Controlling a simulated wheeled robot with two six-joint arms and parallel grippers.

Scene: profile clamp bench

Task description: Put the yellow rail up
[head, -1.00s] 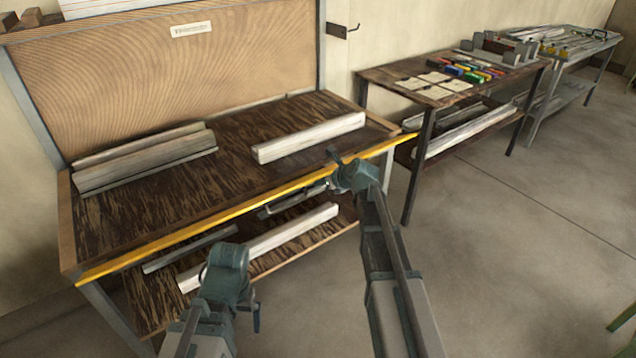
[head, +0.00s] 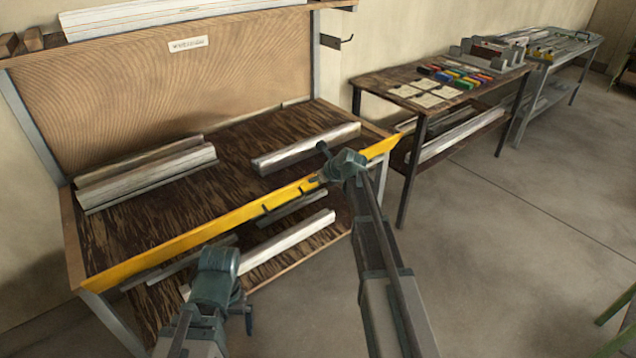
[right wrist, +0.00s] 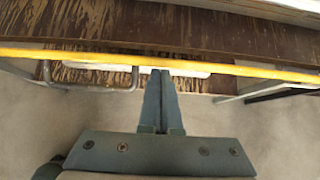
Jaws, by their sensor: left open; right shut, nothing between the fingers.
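The yellow rail (head: 190,238) runs along the whole front edge of the wooden bench, showing its broad face in the head view. A grey bar handle (right wrist: 90,87) sits at the rail, left of my right fingers in the right wrist view. My right gripper (head: 318,180) is at the rail's right half. In the right wrist view its fingers (right wrist: 160,73) are shut together, empty, with tips right at the yellow strip; I cannot tell if they touch. My left gripper (head: 212,290) is low in front of the bench, left of centre, apart from the rail; its fingertips are hidden.
Pale profiles lie on the bench top at left (head: 150,175) and right (head: 305,150). Another white profile (head: 290,245) lies on the lower shelf. A side table (head: 390,82) with coloured blocks stands to the right. The floor in front is clear.

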